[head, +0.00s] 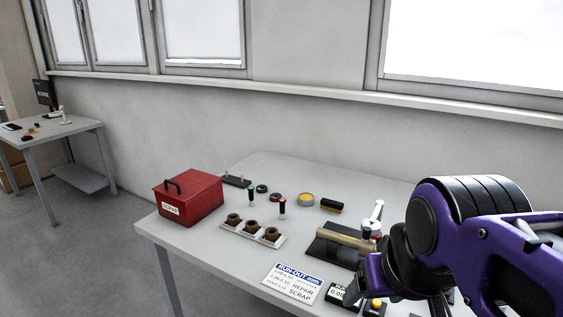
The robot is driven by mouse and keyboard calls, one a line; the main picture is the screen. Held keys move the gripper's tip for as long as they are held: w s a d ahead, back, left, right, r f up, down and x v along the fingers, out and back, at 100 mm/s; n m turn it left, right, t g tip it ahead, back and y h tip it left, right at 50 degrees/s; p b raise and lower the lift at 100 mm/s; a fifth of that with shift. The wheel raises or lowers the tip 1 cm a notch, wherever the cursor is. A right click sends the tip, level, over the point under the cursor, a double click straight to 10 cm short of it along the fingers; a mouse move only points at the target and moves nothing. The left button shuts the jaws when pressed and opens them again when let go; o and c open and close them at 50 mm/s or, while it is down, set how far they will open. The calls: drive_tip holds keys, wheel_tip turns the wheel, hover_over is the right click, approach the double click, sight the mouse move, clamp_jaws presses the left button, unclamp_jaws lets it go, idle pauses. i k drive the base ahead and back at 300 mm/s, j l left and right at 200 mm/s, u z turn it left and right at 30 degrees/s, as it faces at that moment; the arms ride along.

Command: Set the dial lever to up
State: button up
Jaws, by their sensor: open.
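The run-out fixture (330,250) stands on the near table, a black base with a tan cylinder lying along it. A white upright part (378,211) with a round, partly red piece below it rises at the fixture's right end. It looks like the dial stand, but I cannot make out the lever or its position. My purple gripper (395,294) is in front and to the right of the fixture, above the table's front part. Its jaws are open and I see nothing held. My arm and gripper hide the area right of the dial.
A red scrap box (188,196) stands at the table's left end. A tray (241,233) with brown rings, small gauges and a yellow-topped tin (306,199) lie nearby. A run-out sign (293,282), a small readout (343,296) and a yellow button (375,305) are near the gripper.

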sight(373, 223)
drive_tip(key=z, duration=0.45)
drive_tip(key=i+j, duration=0.1)
drive_tip(key=j, duration=0.2)
drive_tip(key=i+j, duration=0.1)
drive_tip(key=j, duration=0.15)
drive_tip(key=i+j, duration=0.1)
drive_tip(key=j, duration=0.2)
drive_tip(key=k+j+z, duration=0.1)
drive_tip(key=k+j, duration=0.5)
drive_tip(key=i+l+u, duration=0.5)
drive_tip(key=l+z, duration=0.15)
drive_tip(key=z, duration=0.3)
drive_tip(key=i, duration=0.05)
